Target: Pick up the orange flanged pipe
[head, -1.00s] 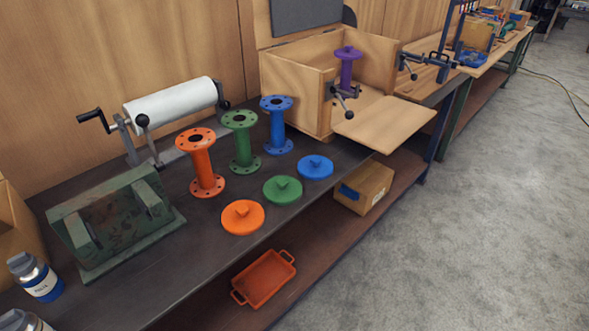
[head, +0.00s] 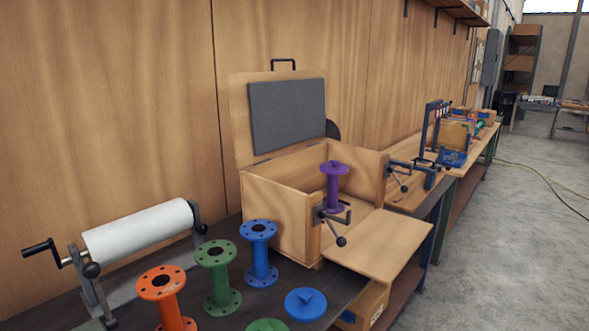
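The orange flanged pipe (head: 171,300) stands upright on the dark bench at the lower left of the head view. Its round top flange has bolt holes, and its base is cut off by the picture's lower edge. A green flanged pipe (head: 220,279) stands just right of it, and a blue one (head: 260,256) stands beyond that. Neither of my grippers shows in the head view.
A paper roll on a crank stand (head: 140,232) is behind the pipes. An open wooden box (head: 279,215) with a purple flanged pipe (head: 334,188) stands to the right. A blue lid (head: 306,304) and partly cut-off green lid (head: 267,326) lie in front.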

